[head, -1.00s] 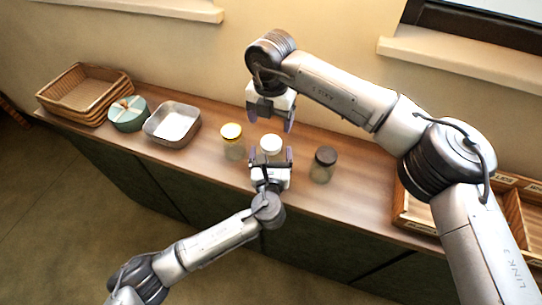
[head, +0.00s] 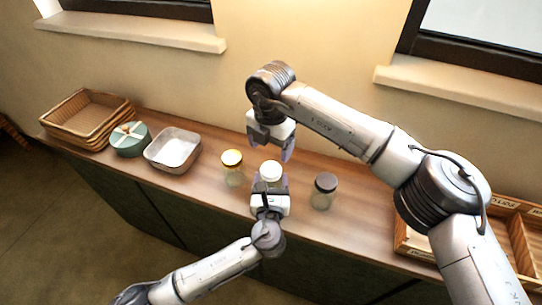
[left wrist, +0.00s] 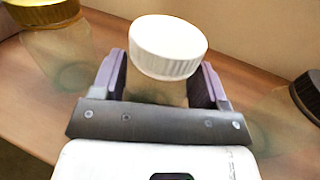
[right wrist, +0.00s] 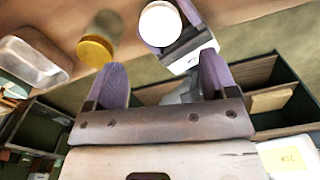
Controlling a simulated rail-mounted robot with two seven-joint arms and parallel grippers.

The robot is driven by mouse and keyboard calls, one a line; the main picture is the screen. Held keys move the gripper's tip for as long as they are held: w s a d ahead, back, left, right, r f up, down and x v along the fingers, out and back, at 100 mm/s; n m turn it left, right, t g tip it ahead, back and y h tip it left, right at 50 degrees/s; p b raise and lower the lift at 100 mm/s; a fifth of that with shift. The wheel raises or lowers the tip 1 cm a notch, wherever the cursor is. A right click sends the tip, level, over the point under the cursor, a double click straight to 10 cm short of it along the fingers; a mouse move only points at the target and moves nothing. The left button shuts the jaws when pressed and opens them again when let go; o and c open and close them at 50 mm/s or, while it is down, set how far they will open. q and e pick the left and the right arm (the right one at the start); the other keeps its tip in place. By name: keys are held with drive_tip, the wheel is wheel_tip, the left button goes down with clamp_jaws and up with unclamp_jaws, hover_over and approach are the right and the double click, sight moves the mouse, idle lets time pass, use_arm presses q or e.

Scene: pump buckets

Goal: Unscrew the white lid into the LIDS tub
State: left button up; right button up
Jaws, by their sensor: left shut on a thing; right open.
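The jar (left wrist: 155,92) with the white lid (head: 271,171) stands upright on the wooden counter, between two other jars. My left gripper (head: 271,186) is shut on the jar's body, below the lid; its fingers flank the glass in the left wrist view. The lid sits on the jar, and its ribbed side is clear of the fingers. My right gripper (head: 269,150) is open and empty, above and behind the jar. The white lid also shows beyond its fingers in the right wrist view (right wrist: 160,24). I cannot read which container is the LIDS tub.
A yellow-lidded jar (head: 232,160) stands left of it, a dark-lidded jar (head: 325,184) right. A metal pan (head: 172,150), green round box (head: 130,139) and wicker baskets (head: 88,118) stand farther left. A wooden divided tray (head: 512,204) with blurred labels lies right, partly behind my right arm.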

sight(271, 168)
drive_tip(key=shift+f+m, duration=0.1)
drive_tip(key=shift+m, duration=0.7)
drive_tip(key=shift+f, duration=0.3)
drive_tip(key=shift+m, duration=0.3)
drive_tip(key=shift+f, duration=3.65)
drive_tip(key=shift+c, duration=0.4)
